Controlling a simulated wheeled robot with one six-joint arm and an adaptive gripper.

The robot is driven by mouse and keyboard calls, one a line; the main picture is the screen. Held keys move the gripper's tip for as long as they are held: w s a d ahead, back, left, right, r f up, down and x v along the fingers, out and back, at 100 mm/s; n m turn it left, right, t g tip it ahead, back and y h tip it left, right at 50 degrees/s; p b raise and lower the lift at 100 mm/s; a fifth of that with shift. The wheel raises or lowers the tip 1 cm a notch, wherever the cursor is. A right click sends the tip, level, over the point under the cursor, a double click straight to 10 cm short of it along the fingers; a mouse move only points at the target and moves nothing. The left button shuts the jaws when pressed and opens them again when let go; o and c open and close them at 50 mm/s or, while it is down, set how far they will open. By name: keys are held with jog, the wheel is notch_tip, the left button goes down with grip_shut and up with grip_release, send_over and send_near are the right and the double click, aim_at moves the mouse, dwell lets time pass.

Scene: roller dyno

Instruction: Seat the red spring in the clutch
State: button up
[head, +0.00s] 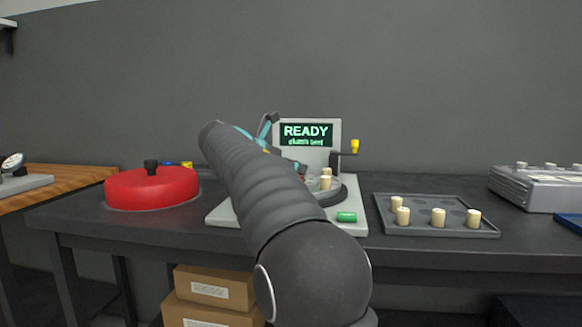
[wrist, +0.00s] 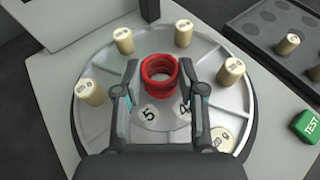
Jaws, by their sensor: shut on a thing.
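The red spring (wrist: 160,72) is a short ring-shaped coil. In the wrist view it sits between the two fingertips of my gripper (wrist: 160,68), which is shut on it. Below it is the clutch (wrist: 97,120), a round silver plate with cream rollers standing around its rim. The spring appears over the plate's middle region, and I cannot tell whether it touches the plate. Labels 5 and 4 show on the plate just in front of the spring.
A tray (head: 425,231) with several cream rollers lies to the right. A green TEST button (head: 346,217) is at the base's front. A screen (head: 306,134) reading READY and a yellow-knobbed lever (head: 354,146) stand behind. A red cover (head: 151,190) sits left.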

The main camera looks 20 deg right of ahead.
jog(key=shift+f, duration=0.45)
jog(key=o, duration=1.6)
jog(key=shift+r+p, duration=1.25)
jog(key=shift+p, duration=0.1)
jog(key=shift+r, duration=2.25)
